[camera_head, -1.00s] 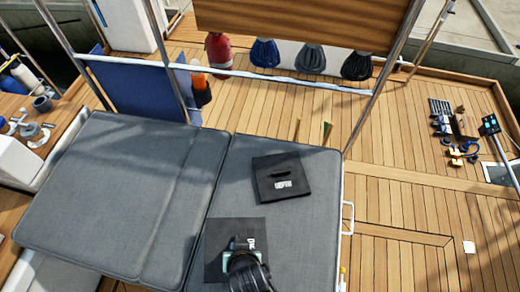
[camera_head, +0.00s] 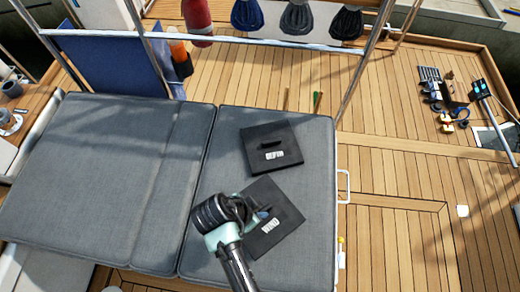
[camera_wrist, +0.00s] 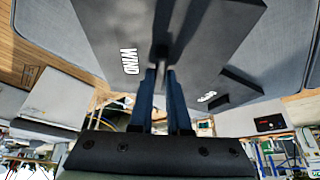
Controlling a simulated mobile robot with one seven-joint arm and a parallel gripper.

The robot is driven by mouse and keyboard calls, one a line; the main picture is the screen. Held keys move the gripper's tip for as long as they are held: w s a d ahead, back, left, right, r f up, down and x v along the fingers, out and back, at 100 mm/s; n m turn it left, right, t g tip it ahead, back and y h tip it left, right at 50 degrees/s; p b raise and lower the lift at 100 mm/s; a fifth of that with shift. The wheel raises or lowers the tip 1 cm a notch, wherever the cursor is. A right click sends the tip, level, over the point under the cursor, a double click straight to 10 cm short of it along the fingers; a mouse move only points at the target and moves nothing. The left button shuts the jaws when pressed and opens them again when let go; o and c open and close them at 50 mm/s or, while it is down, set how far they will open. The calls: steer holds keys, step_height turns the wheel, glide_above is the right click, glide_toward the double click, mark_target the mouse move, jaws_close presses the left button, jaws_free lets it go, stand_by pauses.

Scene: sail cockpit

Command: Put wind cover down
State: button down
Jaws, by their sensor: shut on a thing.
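The wind cover (camera_head: 285,218) is a dark square plate with a white WIND label, seen over the right part of the grey cushion. My gripper (camera_head: 260,213) is shut on its raised handle; my wrist hides the cover's left part. In the wrist view the two blue fingers (camera_wrist: 159,78) pinch the handle, and the wind cover (camera_wrist: 205,30) fills the upper middle. It looks turned relative to the cushion edges. Whether it touches the cushion I cannot tell.
A second dark cover (camera_head: 258,135) with a handle and white label lies on the cushion (camera_head: 90,190) just beyond. The cushion's left part is bare. A metal rail (camera_head: 250,38) crosses behind, with hanging bags (camera_head: 297,17). Wooden deck (camera_head: 390,165) lies to the right.

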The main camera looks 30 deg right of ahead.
steer(key=shift+f, duration=2.25)
steer(key=c, duration=0.9)
jaws_free()
